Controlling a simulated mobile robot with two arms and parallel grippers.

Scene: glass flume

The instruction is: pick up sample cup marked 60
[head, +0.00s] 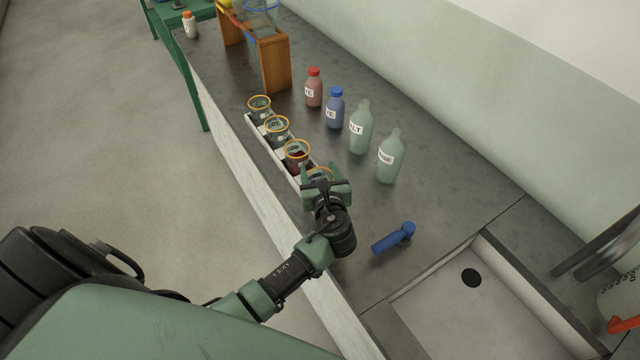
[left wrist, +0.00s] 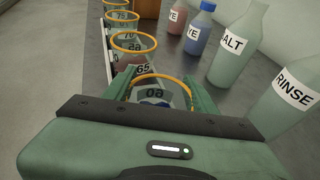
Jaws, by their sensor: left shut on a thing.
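The sample cup marked 60 (left wrist: 160,90) is a clear cup with an orange rim, between the fingers of my left gripper (left wrist: 160,100). Its number shows through the cup in the left wrist view. In the head view my left gripper (head: 326,180) is at the near end of the cup row and mostly hides this cup. The gripper is shut on it. I cannot tell whether the cup is clear of the white rack (head: 255,125). My right gripper is not in view.
Several orange-rimmed cups continue the row, the nearest with dark red contents (head: 297,158). Bottles stand to the right, including the rinse bottle (head: 390,158). A blue tool (head: 393,238) lies near the sink (head: 450,310). A wooden stand (head: 275,62) is at the back.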

